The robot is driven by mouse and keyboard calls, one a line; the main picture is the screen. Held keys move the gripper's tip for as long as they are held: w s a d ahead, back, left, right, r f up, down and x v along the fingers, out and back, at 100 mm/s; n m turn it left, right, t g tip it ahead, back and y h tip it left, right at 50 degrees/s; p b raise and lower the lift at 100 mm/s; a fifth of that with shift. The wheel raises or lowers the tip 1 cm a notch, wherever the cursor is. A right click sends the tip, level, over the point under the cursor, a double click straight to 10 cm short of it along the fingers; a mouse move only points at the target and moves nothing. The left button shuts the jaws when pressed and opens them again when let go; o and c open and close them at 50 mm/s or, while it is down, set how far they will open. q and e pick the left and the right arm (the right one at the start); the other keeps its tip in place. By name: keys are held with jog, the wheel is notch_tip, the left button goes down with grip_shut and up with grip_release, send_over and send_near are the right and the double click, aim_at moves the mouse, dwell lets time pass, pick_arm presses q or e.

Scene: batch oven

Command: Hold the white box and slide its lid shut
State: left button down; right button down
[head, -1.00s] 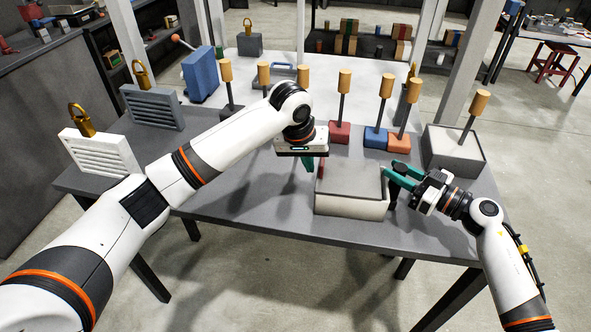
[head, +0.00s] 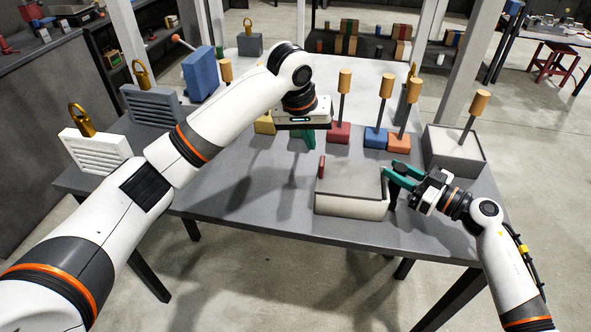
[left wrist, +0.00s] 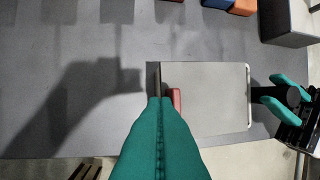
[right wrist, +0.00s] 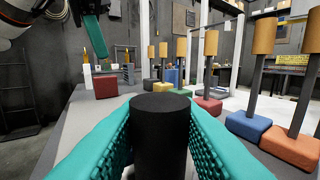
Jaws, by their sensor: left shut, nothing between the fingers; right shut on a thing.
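The white box (head: 352,207) stands at the table's front edge with its grey lid (head: 352,180) on top. The lid covers most of it; the left wrist view shows a narrow dark strip at the box's left end. A red tab (head: 321,167) stands at the lid's left end and shows in the left wrist view (left wrist: 176,99). My left gripper (head: 309,144) is shut, empty and raised above the tab, apart from it in the head view. My right gripper (head: 388,175) is shut on a black cylindrical handle (right wrist: 160,115) at the box's right side.
Coloured blocks with wooden-topped posts, including a red one (head: 338,132) and a blue one (head: 375,137), stand behind the box. A lidless-looking grey box (head: 452,150) is at the right. White (head: 95,150) and grey louvred units stand at the left. The table left of the box is clear.

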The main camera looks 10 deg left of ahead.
jog(key=shift+f, duration=0.1)
jog(key=c, duration=1)
grip_release()
jog(key=v, duration=1.2)
jog(key=shift+d, duration=0.1)
